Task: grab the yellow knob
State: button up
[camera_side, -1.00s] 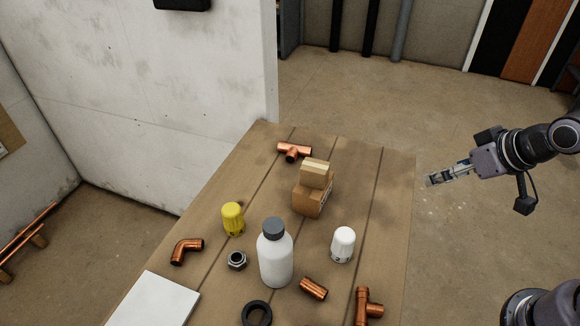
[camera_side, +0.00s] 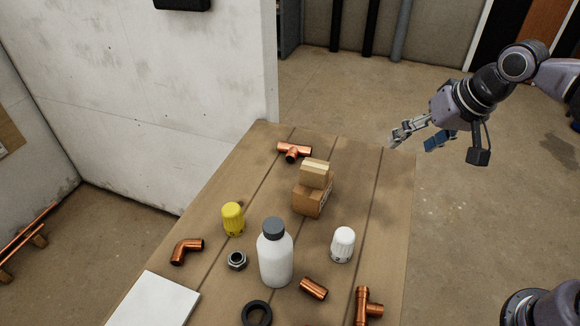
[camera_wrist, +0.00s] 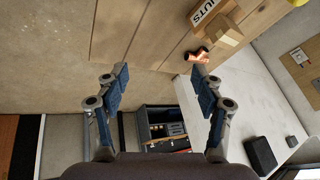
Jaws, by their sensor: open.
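The yellow knob (camera_side: 233,219) stands upright on the left part of the wooden table, left of the white bottle, in the side view. A sliver of yellow, likely the knob (camera_wrist: 298,2), shows at the top right edge of the wrist view. My gripper (camera_side: 396,138) is open and empty, off the table's far right corner and well away from the knob. In the wrist view its two fingers (camera_wrist: 158,80) are spread wide with nothing between them.
A white bottle (camera_side: 275,258), a white knob (camera_side: 343,245), and stacked boxes (camera_side: 308,198) stand between my gripper and the yellow knob's area. A copper tee (camera_side: 294,152), a copper elbow (camera_side: 185,250) and a nut (camera_side: 237,261) lie around. A wall (camera_side: 200,100) borders the table's left.

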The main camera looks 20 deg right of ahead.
jog(key=w+a+r+m+g, duration=0.2)
jog(key=w+a+m, duration=0.2)
jog(key=w+a, duration=0.4)
jog(key=m+g, duration=0.4)
jog(key=m, duration=0.7)
send_over(229, 207)
jog(key=shift+h, duration=0.4)
jog(key=f, duration=1)
jog(key=shift+w+d+f, duration=0.1)
jog(key=shift+d+f, duration=0.05)
jog(key=shift+d, duration=0.05)
jog(key=shift+a+f, duration=0.15)
jog(key=shift+f, duration=0.1)
notch_tip(229, 207, down, 5)
jog(key=shift+f, duration=0.2)
jog(key=shift+s+f, duration=0.2)
jog(key=shift+f, duration=1.1)
jog(key=shift+s+f, duration=0.15)
jog(key=shift+f, duration=1.15)
jog(key=shift+c, duration=0.3)
jog(key=c, duration=1.3)
